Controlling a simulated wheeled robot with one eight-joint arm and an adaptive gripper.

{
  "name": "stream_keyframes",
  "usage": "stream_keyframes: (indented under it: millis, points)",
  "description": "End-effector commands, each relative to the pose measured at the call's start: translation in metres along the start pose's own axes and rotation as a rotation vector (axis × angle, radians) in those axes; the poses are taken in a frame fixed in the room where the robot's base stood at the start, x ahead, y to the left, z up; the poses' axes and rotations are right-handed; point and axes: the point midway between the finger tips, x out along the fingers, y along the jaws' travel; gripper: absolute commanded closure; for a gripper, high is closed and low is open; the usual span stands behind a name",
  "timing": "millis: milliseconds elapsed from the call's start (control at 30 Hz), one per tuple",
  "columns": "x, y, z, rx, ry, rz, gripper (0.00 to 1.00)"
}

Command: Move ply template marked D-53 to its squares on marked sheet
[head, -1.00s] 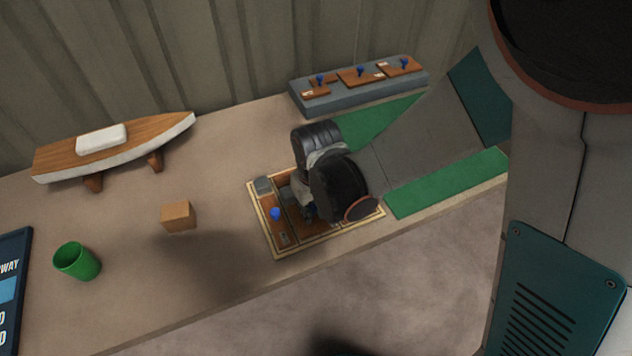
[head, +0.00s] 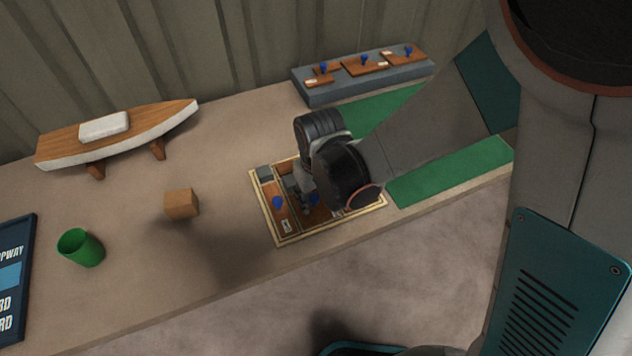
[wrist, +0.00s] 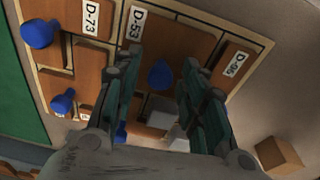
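The ply template marked D-53 (wrist: 185,42) is a brown plate with a white label and a blue knob (wrist: 160,75). It lies within the cream-lined marked sheet (head: 283,241), among other brown templates. My gripper (wrist: 162,62) is open, its two dark fingers apart on either side of the D-53 knob; contact is not visible. The D-73 template (wrist: 88,42) lies left of it in the wrist view, and another labelled template (wrist: 232,68) lies right. In the head view my wrist hides much of the sheet.
Green strips (head: 450,172) lie right of the sheet. A grey rack (head: 330,92) with several blue-knobbed templates stands behind. A wooden block (head: 181,204), green cup (head: 80,247) and model boat (head: 115,140) are to the left. The table's front edge is close to the sheet.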

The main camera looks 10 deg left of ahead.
Motion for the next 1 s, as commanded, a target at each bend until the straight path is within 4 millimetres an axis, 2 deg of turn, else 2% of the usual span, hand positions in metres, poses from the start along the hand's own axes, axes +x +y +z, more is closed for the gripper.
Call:
stream_keyframes:
  millis: [400, 600, 800, 1000]
  points:
    - [-0.074, 0.0, -0.001, 0.0, 0.0, 0.0, 0.62]
    - [-0.102, 0.0, 0.0, 0.0, 0.0, 0.0, 0.62]
    - [-0.116, 0.0, 0.0, 0.0, 0.0, 0.0, 0.62]
    - [-0.117, 0.0, 0.0, 0.0, 0.0, 0.0, 0.62]
